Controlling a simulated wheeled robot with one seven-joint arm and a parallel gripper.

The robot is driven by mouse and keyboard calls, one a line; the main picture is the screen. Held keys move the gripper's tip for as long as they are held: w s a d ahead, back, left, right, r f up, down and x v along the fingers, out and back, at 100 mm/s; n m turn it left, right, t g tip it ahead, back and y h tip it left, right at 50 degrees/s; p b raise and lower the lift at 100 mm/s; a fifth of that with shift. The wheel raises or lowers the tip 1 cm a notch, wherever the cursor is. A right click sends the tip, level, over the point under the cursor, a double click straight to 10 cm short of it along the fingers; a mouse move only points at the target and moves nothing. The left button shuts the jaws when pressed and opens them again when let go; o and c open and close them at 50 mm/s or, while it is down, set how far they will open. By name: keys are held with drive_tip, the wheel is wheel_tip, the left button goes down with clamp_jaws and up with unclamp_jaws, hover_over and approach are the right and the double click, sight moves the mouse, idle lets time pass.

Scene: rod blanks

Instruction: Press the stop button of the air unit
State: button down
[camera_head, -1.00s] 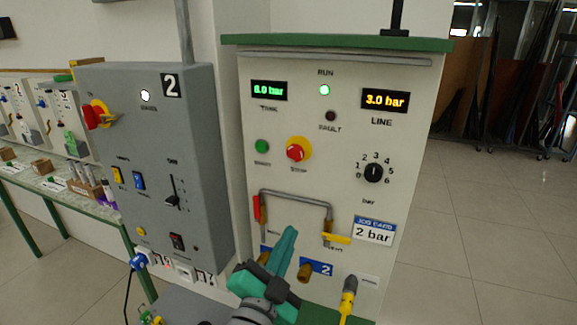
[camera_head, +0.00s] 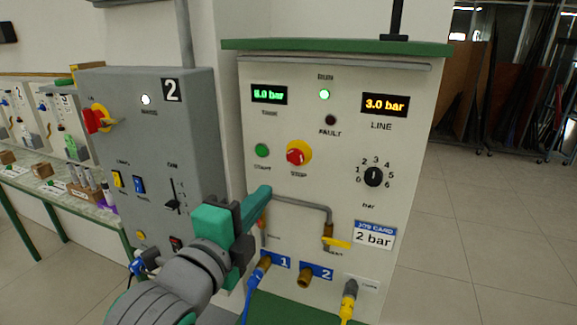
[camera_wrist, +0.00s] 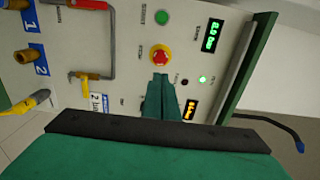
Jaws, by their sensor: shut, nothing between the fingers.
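The air unit (camera_head: 340,125) is a pale cabinet with a green top. Its red stop button (camera_head: 295,156) on a yellow surround sits right of the green start button (camera_head: 262,150). In the wrist view the stop button (camera_wrist: 160,56) appears just beyond my fingertips. My gripper (camera_head: 265,190) is teal, shut and empty. In the head view its tips are below and left of the stop button, overlapping the left end of the grey pipe. In the wrist view my gripper (camera_wrist: 162,78) points towards the panel. Whether it touches anything cannot be told.
The grey pipe (camera_head: 305,204) and yellow lever (camera_head: 337,242) stick out below the button. The selector knob (camera_head: 373,177) is to the right. A blue plug (camera_head: 256,277) and yellow plug (camera_head: 348,297) are lower. A grey box (camera_head: 150,150) stands left; open floor lies right.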

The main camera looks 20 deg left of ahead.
sight(294, 159)
drive_tip(key=shift+w, duration=0.15)
drive_tip(key=w, duration=1.3)
drive_tip(key=shift+w+d, duration=0.25)
drive_tip(key=shift+w, duration=0.15)
